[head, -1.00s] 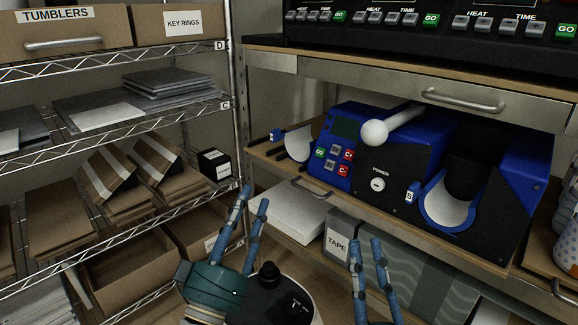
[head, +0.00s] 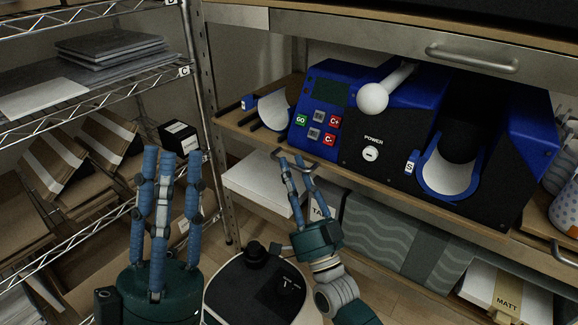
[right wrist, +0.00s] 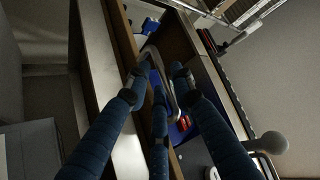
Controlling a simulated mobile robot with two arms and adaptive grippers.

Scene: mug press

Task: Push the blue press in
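The blue press (head: 345,130) sits on a wooden shelf board (head: 350,180) with a metal front edge. It has a white ball on a lever (head: 373,98), a panel of buttons and an open curved mug cradle (head: 447,180). My right gripper (head: 291,160) is at the metal handle (head: 310,168) on the board's front edge. In the right wrist view its fingers (right wrist: 158,80) are spread on either side of the handle (right wrist: 172,95); contact is unclear. My left gripper (head: 170,158) is open and empty at left, its fingers pointing up, away from the press.
A second curved cradle (head: 274,108) lies left of the press. A wire rack with boxes and a metal post (head: 209,130) stands at left. A drawer (head: 400,45) is above. A patterned cup (head: 565,210) stands at right, and boxes (head: 395,235) sit below.

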